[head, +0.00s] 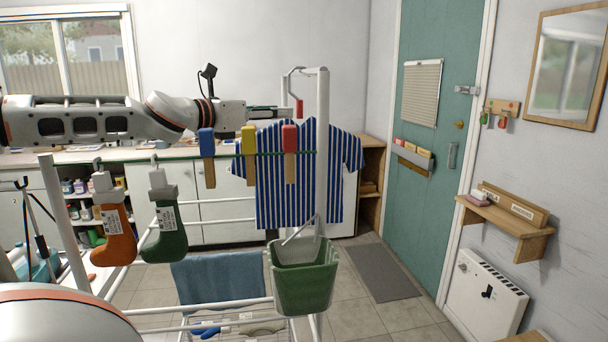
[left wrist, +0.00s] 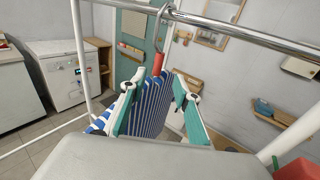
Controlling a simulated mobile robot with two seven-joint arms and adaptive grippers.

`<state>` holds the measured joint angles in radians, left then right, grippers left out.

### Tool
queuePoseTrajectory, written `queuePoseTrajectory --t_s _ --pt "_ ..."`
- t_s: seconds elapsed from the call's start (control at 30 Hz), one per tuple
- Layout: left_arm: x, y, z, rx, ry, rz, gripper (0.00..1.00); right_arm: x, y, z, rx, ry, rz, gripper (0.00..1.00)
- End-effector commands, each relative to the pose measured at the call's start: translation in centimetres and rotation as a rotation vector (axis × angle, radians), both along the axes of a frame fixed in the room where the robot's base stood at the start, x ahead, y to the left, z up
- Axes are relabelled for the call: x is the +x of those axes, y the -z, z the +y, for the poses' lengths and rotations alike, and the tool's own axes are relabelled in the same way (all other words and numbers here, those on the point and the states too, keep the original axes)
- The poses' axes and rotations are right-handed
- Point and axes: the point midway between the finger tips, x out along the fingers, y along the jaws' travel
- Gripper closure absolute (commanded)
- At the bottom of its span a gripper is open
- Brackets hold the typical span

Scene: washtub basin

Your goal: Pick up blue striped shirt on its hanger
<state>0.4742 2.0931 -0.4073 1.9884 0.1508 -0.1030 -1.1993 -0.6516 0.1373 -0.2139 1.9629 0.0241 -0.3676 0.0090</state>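The blue and white striped shirt (head: 299,185) hangs beyond the drying rack in the head view. Its hook with a red grip (head: 299,107) hangs from a white rail; this red grip also shows in the left wrist view (left wrist: 157,64). My left gripper (head: 282,112) is level with the top of the shirt, at its left side. In the left wrist view my left gripper (left wrist: 159,77) is open, with the striped shirt (left wrist: 152,108) between its spread fingers, below the red grip. I cannot tell whether the fingers touch it. The hanger's shoulders are hidden. My right gripper is not in view.
Blue, yellow and red pegs (head: 248,141) sit on a green line in front of the shirt. An orange stocking (head: 115,236) and a green stocking (head: 164,234) hang at left. A green bucket (head: 304,283) hangs at the rack's right post. Floor toward the teal door is clear.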

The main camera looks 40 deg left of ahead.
Motion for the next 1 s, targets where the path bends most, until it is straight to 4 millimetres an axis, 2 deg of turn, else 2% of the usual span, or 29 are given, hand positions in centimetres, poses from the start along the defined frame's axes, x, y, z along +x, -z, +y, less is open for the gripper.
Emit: queuePoseTrajectory --t_s 0.27,0.7,1.0 --pt "1.2 0.1 0.0 -0.004 -0.001 0.000 0.68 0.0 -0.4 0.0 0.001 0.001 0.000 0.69" --pt "5.2 0.3 0.0 -0.005 -0.002 0.002 0.68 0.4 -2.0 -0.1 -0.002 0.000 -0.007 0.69" --pt "6.0 0.3 0.0 -0.004 -0.003 -0.001 0.68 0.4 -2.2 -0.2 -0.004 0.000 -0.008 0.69"
